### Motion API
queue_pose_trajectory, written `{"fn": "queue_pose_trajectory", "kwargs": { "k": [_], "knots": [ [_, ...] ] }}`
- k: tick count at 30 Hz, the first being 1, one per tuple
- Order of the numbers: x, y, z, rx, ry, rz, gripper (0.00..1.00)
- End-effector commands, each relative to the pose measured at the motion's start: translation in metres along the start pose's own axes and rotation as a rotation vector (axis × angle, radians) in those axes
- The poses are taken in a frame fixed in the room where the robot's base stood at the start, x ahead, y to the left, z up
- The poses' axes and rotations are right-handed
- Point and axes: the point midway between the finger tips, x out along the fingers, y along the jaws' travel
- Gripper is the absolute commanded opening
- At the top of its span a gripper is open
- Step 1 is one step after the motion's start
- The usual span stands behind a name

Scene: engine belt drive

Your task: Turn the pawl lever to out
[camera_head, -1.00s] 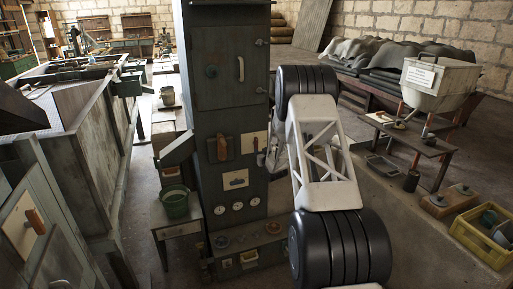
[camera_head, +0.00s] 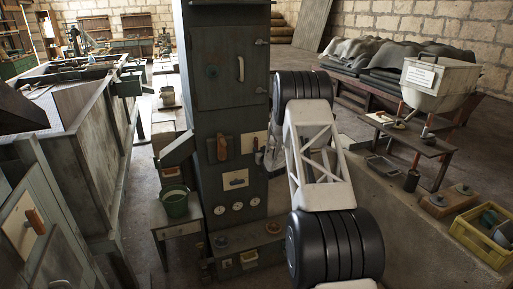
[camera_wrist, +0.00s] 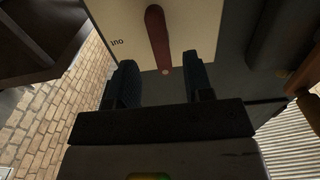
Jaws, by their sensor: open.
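The pawl lever (camera_wrist: 157,38) is a red-brown handle on a cream plate (camera_wrist: 200,25) in the wrist view. Upside-down lettering that seems to read OUT stands on the plate, left of the lever. My gripper (camera_wrist: 160,80) is open, with its two dark fingers on either side of the lever's lower end and a gap on each side. Whether the fingertips reach past the lever's face I cannot tell. In the head view the cream plate (camera_head: 251,142) is on the tall dark cabinet, and my gripper (camera_head: 260,157) is in front of it, partly hiding it.
The cabinet (camera_head: 233,75) also carries a wooden handle (camera_head: 221,148) on a dark plate left of the cream one. Below are another cream plate (camera_head: 236,180) and several gauges (camera_head: 237,206).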

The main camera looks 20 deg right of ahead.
Motion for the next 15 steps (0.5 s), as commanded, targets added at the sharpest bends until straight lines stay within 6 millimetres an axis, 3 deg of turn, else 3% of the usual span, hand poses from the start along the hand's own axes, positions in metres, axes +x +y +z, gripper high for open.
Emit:
{"fn": "queue_pose_trajectory", "kwargs": {
  "k": [15],
  "knots": [
    [0.046, 0.000, 0.000, 0.000, 0.001, 0.000, 0.47]
  ]
}}
